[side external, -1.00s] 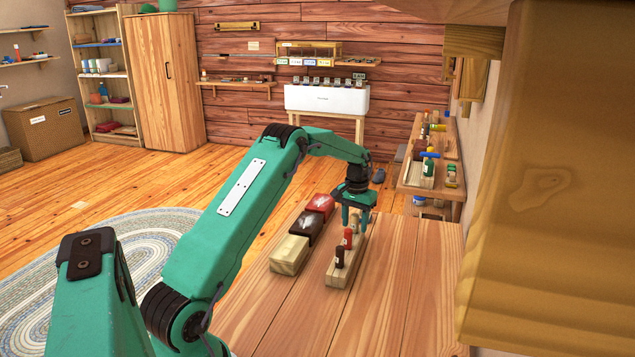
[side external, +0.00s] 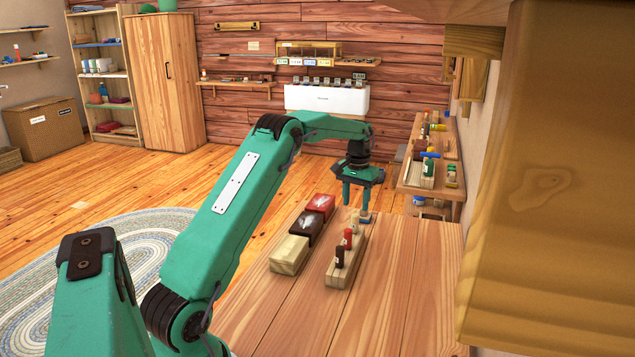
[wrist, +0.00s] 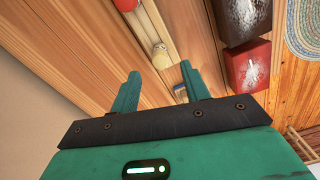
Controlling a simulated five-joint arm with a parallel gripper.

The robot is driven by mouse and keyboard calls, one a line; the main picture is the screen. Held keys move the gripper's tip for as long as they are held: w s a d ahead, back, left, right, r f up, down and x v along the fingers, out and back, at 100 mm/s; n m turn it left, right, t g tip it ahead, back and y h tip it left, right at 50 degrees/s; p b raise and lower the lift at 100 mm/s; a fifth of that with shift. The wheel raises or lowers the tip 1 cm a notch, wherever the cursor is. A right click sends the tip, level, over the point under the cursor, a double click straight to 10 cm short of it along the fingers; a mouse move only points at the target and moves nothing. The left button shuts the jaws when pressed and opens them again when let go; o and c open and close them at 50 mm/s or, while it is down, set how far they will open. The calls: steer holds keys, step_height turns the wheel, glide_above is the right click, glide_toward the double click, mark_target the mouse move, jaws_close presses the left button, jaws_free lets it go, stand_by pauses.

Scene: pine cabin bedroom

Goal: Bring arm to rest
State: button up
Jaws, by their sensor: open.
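My gripper (side external: 355,205) is above the far end of the wooden table (side external: 400,280), its two fingers pointing down and apart. In the wrist view my gripper (wrist: 160,85) is open, with nothing held between the fingers. A wooden rack (side external: 340,272) below holds a black peg-like piece (side external: 339,257), a red one (side external: 347,238) and a pale one (side external: 354,222) upright. The pale piece also shows in the wrist view (wrist: 160,55), just beyond the fingertips and apart from them.
Left of the rack lie a pale wooden block (side external: 288,256), a dark brown box (side external: 306,228) and a red box (side external: 321,204). A large wooden beam (side external: 560,180) fills the right side. A side bench (side external: 430,180) with small items stands beyond the table. The table's right part is clear.

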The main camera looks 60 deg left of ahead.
steer(key=shift+r, duration=0.3)
steer(key=shift+d+r, duration=0.15)
steer(key=s+d+r+m+t, duration=0.1)
steer(key=s+d+r+m, duration=0.1)
steer(key=s+d+r, duration=0.5)
steer(key=s+d+r+m+t, duration=0.1)
steer(key=s+d+r+t, duration=0.15)
steer(key=d+r, duration=0.75)
steer(key=s+d+f+m+t, duration=0.1)
steer(key=s+d+f, duration=0.1)
steer(key=s+d, duration=0.4)
steer(key=s+d+f+m+t, duration=0.1)
steer(key=s+d, duration=0.6)
steer(key=s, duration=0.7)
steer(key=shift+d+f+m, duration=0.2)
steer(key=shift+f+m, duration=0.3)
steer(key=shift+f, duration=0.7)
